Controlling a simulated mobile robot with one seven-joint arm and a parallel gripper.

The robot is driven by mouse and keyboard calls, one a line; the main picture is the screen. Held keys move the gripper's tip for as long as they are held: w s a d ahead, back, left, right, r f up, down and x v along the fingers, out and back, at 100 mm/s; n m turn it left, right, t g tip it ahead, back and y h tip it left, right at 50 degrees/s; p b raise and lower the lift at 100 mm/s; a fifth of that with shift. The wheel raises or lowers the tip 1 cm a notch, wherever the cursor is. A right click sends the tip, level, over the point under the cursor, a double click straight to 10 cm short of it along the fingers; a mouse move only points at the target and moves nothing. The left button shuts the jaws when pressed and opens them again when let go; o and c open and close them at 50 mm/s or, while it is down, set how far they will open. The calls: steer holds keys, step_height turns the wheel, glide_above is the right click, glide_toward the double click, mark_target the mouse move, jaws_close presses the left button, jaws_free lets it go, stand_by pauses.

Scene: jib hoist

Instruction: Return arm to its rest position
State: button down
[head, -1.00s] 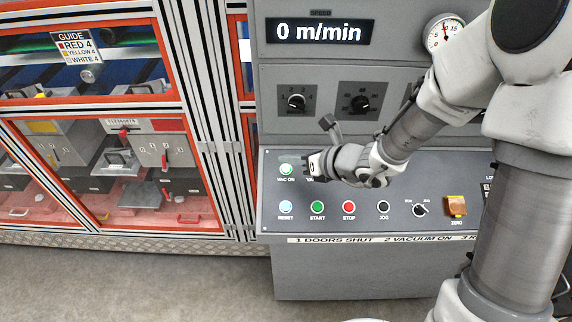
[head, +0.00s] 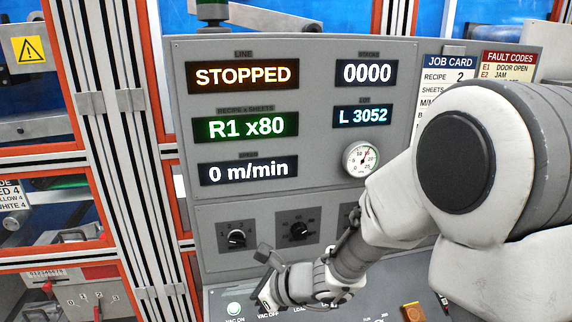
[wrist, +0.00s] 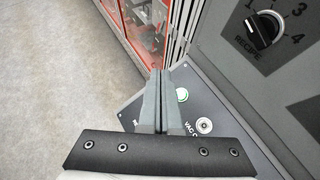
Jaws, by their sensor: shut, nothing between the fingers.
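My gripper (head: 262,298) is at the left end of the sloped button panel (head: 220,307) in the head view, close to the VAC ON button (head: 234,308). In the wrist view its two grey fingers (wrist: 164,78) lie side by side, shut and empty. My arm is bent and reaches in from the right in front of the console.
The grey console (head: 320,215) reads STOPPED, R1 x80 and 0 m/min. The recipe knob (wrist: 263,30) is right of the fingers. An orange-framed cabinet (wrist: 143,35) stands left of the console. Bare floor (wrist: 60,70) lies left in the wrist view.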

steer(key=s+d+r+n+g+h, duration=0.25)
steer(key=s+d+r+n, duration=0.5)
steer(key=n, duration=0.45)
steer(key=s+d+r+n+t+h, duration=0.1)
steer(key=s+d+r+n+h, duration=0.1)
steer(key=d, duration=0.4)
steer(key=s+d+r+n+t+h, duration=0.1)
steer(key=s+d+n+h, duration=0.2)
steer(key=d+n, duration=0.2)
steer(key=s+d+r+n+t+h, duration=0.2)
steer(key=s+d+n+h, duration=0.1)
steer(key=d, duration=0.3)
steer(key=shift+s+d+r+n, duration=0.2)
steer(key=shift+d+r+n, duration=0.1)
steer(key=shift+d, duration=0.1)
